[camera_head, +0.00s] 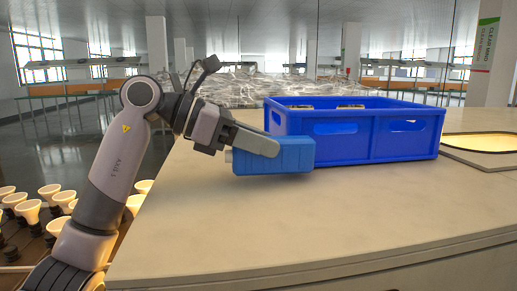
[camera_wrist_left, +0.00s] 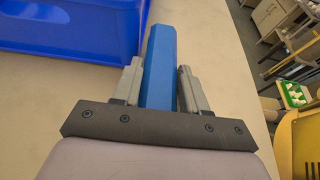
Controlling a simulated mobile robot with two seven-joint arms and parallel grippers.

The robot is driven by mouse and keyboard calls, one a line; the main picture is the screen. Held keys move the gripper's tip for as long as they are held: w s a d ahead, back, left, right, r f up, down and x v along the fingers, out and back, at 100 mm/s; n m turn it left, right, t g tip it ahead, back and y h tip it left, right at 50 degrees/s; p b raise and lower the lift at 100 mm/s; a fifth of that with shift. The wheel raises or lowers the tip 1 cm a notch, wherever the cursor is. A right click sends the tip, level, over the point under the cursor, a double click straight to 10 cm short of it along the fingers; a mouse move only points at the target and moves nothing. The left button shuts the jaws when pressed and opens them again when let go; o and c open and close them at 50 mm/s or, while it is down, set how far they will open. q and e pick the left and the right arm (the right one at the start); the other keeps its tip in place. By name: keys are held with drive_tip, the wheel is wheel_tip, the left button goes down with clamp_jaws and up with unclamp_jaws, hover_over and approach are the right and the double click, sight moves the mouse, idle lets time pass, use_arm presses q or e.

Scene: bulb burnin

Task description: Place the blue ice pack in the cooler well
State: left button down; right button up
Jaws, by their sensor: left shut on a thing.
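The blue ice pack (camera_head: 285,158) is a ribbed block held in my left gripper (camera_head: 262,150), in front of the crate's near left corner. It hangs level at or just above the counter top; I cannot tell whether it touches. In the left wrist view the ice pack (camera_wrist_left: 160,55) stands between the two fingers of my left gripper (camera_wrist_left: 158,82), which are shut on it. A recess with a pale rim and a warm glowing inside (camera_head: 490,143) is at the far right of the counter; I cannot tell whether this is the cooler well. My right gripper is not in view.
A blue open crate (camera_head: 405,140) stands behind and right of the ice pack, with items barely showing inside. The counter (camera_head: 350,215) is clear in front. Several bulbs (camera_head: 28,210) stand on a rack at lower left. A crumpled translucent heap (camera_head: 245,90) lies behind.

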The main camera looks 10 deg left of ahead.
use_arm(q)
drive_tip(key=shift+f, duration=0.6)
drive_tip(key=c, duration=0.6)
unclamp_jaws()
